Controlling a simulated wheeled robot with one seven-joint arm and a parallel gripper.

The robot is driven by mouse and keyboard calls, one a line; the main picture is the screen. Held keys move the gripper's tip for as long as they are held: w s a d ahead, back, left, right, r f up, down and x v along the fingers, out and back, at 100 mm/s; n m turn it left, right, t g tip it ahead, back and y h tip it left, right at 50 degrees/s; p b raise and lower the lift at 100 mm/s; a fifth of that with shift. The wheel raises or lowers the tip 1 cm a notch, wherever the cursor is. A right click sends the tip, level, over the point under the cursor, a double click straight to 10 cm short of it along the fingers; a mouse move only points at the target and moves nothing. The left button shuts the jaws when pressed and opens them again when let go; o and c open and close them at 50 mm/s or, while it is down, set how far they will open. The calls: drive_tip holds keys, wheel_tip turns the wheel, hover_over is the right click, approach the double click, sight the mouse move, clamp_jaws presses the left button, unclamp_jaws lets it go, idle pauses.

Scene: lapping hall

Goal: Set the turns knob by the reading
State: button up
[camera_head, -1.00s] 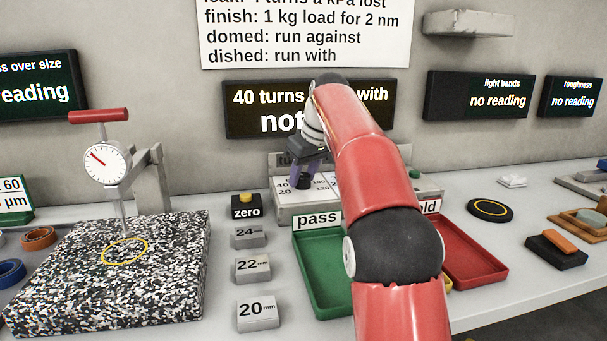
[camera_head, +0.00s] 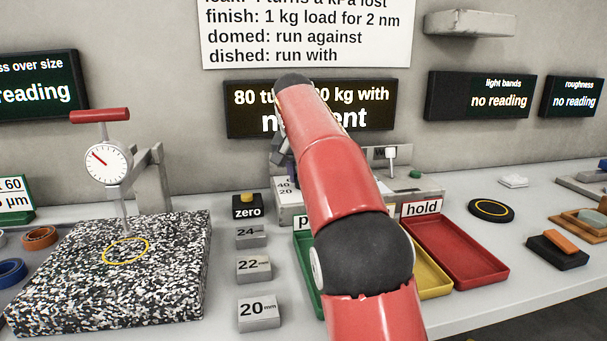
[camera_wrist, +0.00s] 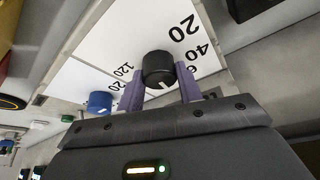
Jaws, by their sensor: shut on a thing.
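The black knob (camera_wrist: 158,66) with a white mark stands on a white dial face (camera_wrist: 118,40) printed 20, 40 and further numbers partly cut off. My gripper (camera_wrist: 160,74) has its purple fingers on either side of the knob, shut on it. In the head view my arm hides the knob and most of the grey control box (camera_head: 432,189). The dark display (camera_head: 238,110) above reads "80 tu…", "…0 kg with" and a lower line ending "ent", its middle hidden by my arm.
A blue knob (camera_wrist: 100,103) and a green button (camera_wrist: 67,118) are near the gripper. Green (camera_head: 304,262), yellow (camera_head: 432,282) and red (camera_head: 462,255) trays stand before the box. Gauge blocks (camera_head: 254,268), a zero button (camera_head: 246,206) and a speckled plate (camera_head: 60,265) lie left.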

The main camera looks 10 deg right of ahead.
drive_tip(key=m+g+h, duration=0.1)
drive_tip(key=m, duration=0.4)
drive_tip(key=shift+a, duration=0.1)
drive_tip(key=shift+h, duration=0.3)
idle(0.4)
